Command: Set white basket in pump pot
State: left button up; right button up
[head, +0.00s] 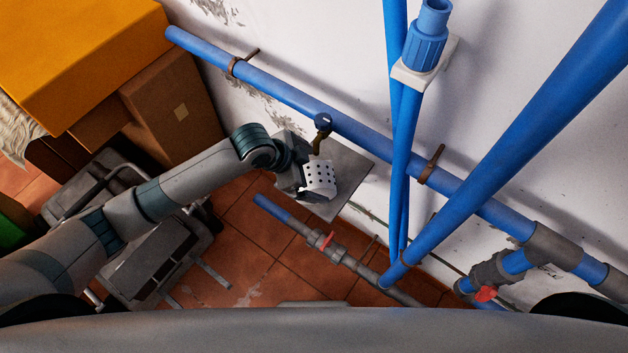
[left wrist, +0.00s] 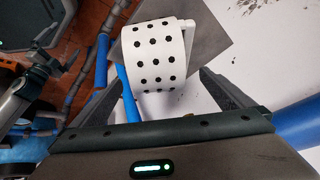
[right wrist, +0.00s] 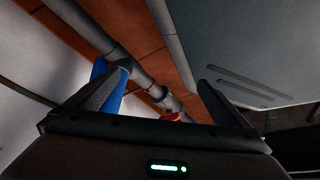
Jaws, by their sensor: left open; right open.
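The white basket (head: 319,177), a small white body with rows of black holes, is at the end of my left arm in the head view. My left gripper (head: 301,183) is open beside it. In the left wrist view the basket (left wrist: 155,50) sits ahead of and between the spread fingers; I cannot tell whether they touch it. I cannot make out a pump pot for certain in any view. My right gripper (right wrist: 157,88) is open and empty in the right wrist view; it does not show in the head view.
A grey square plate (head: 349,168) lies behind the basket. Blue pipes (head: 515,120) run along and across the white wall. A pipe with a red valve (head: 327,240) crosses the tiled floor. Boxes (head: 170,110) and a grey metal-framed object (head: 150,255) stand left.

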pick_arm(q)
jog(key=shift+w+d+f, duration=0.15)
jog(key=shift+d+f, duration=0.1)
jog(key=shift+f, duration=0.1)
jog(key=shift+p+x, duration=0.3)
jog(key=shift+x, duration=1.5)
jog(key=shift+w, duration=0.1)
pick_arm(e)
jog(key=shift+g, duration=0.5)
jog(key=s, duration=0.1)
jog(key=s+d, duration=0.1)
jog(key=s+f, duration=0.1)
jog(key=shift+s+d, duration=0.3)
jog(key=shift+s, duration=0.1)
jog(key=shift+w, duration=0.2)
pick_arm(q)
jog(key=c, duration=1.2)
jog(key=shift+r, duration=0.15)
